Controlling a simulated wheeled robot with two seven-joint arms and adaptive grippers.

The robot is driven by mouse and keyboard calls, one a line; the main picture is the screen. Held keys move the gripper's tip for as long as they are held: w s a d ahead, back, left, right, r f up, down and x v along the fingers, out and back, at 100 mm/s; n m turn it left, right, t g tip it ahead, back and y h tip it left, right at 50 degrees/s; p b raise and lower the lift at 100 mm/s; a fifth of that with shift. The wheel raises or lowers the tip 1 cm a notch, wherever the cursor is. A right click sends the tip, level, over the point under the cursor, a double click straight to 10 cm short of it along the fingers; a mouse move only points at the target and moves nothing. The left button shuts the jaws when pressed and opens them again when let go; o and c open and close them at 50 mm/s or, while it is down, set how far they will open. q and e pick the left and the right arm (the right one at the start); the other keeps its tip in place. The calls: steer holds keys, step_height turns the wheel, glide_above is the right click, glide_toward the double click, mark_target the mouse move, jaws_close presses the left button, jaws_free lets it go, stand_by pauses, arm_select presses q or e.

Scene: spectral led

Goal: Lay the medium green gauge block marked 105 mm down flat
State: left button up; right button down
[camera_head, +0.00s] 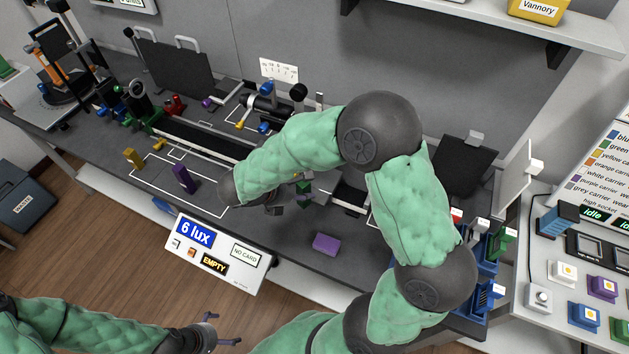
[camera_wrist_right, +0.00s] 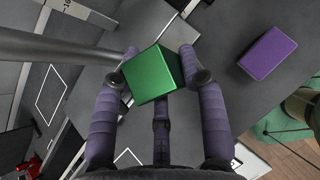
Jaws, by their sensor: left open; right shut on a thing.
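The green gauge block (camera_wrist_right: 150,76) is between the fingers of my right gripper (camera_wrist_right: 158,58) in the right wrist view. The gripper is shut on it, and the block looks turned at an angle to the fingers. Its marking is not readable. In the head view the block (camera_head: 304,187) shows small at the fingers of my right gripper (camera_head: 291,196), over the middle of the dark bench (camera_head: 272,235). Whether it touches the bench I cannot tell. My left gripper (camera_head: 222,328) is open and empty, low in the head view, in front of the bench.
A purple block (camera_head: 326,244) lies on the bench nearby; it also shows in the right wrist view (camera_wrist_right: 268,53). Another purple block (camera_head: 184,179) and a yellow block (camera_head: 133,157) stand upright to the left. A sign panel (camera_head: 215,254) is at the front edge.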

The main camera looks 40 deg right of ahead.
mark_target(299, 182)
steer(key=d+b, duration=0.1)
steer(key=d, duration=0.4)
steer(key=shift+w, duration=0.15)
steer(key=shift+f, duration=0.15)
steer(key=shift+a, duration=0.15)
steer(key=c, duration=0.7)
jaws_free()
steer(key=shift+a+r, duration=0.2)
steer(key=shift+r, duration=0.15)
steer(key=p+v, duration=0.2)
steer(key=v, duration=0.5)
